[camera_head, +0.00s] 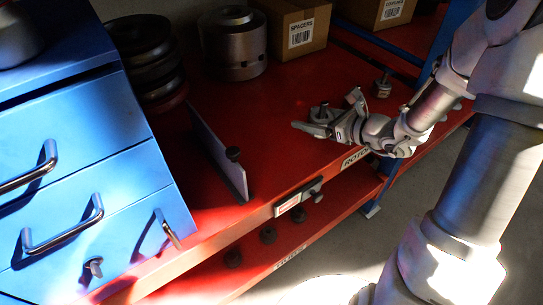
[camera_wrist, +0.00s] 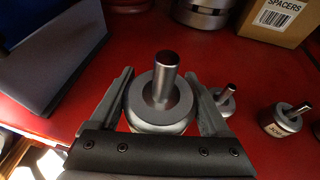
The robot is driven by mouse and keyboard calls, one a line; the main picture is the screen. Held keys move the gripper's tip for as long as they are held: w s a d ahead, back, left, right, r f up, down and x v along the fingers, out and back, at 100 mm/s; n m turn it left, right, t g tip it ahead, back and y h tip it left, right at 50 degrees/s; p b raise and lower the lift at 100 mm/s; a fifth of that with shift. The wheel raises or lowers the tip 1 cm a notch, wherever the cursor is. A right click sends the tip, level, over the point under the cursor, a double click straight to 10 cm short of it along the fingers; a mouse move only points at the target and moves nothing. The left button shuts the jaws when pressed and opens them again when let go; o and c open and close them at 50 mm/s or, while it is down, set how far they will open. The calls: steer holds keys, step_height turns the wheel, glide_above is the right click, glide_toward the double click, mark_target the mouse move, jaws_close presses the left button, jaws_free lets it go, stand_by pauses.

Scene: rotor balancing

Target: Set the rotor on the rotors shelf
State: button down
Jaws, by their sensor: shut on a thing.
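The rotor (camera_wrist: 146,116) is a metal disc with an upright shaft. In the wrist view it sits between the two fingers of my gripper (camera_wrist: 160,78), which is shut on it. In the head view my gripper (camera_head: 328,113) is low over the red rotors shelf (camera_head: 285,160), with the rotor (camera_head: 319,114) small and partly hidden between the fingers. I cannot tell whether the rotor's underside touches the shelf. The shelf's front edge has a label (camera_head: 355,158), partly covered by my arm.
Another shafted part (camera_head: 383,86) stands right of my gripper; the wrist view shows a labelled one (camera_wrist: 283,121) and a smaller one (camera_wrist: 224,101). A spacers box (camera_head: 298,25), a large metal cylinder (camera_head: 233,45) and dark stacked discs (camera_head: 143,50) stand behind. An upright divider plate (camera_head: 215,158) is left.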

steer(key=shift+a+r, duration=0.25)
steer(key=shift+r, duration=0.3)
steer(key=b, duration=0.3)
glide_above(264, 146)
step_height(264, 146, down, 7)
steer(key=shift+r, duration=0.1)
steer(key=shift+f+b, duration=0.6)
steer(key=shift+f, duration=1.35)
steer(key=shift+f, duration=0.15)
jaws_free()
steer(key=shift+f, duration=0.1)
